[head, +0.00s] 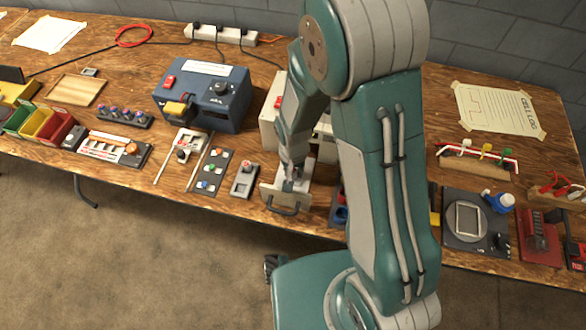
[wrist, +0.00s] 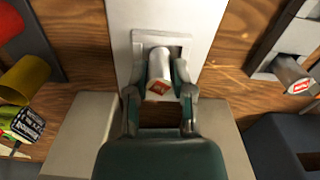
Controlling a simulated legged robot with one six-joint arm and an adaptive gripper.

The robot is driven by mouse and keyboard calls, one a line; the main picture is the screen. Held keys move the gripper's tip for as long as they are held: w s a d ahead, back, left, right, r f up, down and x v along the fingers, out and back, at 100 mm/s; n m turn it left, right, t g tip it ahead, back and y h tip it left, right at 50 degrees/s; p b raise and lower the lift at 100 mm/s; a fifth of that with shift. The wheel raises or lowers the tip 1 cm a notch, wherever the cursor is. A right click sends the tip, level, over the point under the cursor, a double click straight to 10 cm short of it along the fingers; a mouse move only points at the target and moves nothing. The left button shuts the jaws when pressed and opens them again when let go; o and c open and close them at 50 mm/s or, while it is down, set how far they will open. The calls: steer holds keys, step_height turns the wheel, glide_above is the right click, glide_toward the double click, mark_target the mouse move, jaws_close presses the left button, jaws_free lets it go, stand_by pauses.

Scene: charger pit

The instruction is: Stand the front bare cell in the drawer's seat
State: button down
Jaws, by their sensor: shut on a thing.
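My gripper (wrist: 159,98) is shut on a pale metallic cell (wrist: 159,64) with a red-and-white label, one finger on each side. The cell is within the outline of the square, raised-rim seat (wrist: 181,42) on the light drawer (wrist: 127,20). It looks close to upright from here; I cannot tell whether its base touches the seat floor. In the head view my gripper (head: 291,178) is low over the pulled-out drawer (head: 270,193), which has a dark handle (head: 284,209). The cell is too small to make out there.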

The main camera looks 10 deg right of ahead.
steer(key=shift+f, duration=0.1)
steer(key=shift+c, duration=2)
jaws_free()
steer(key=shift+r, duration=3.5)
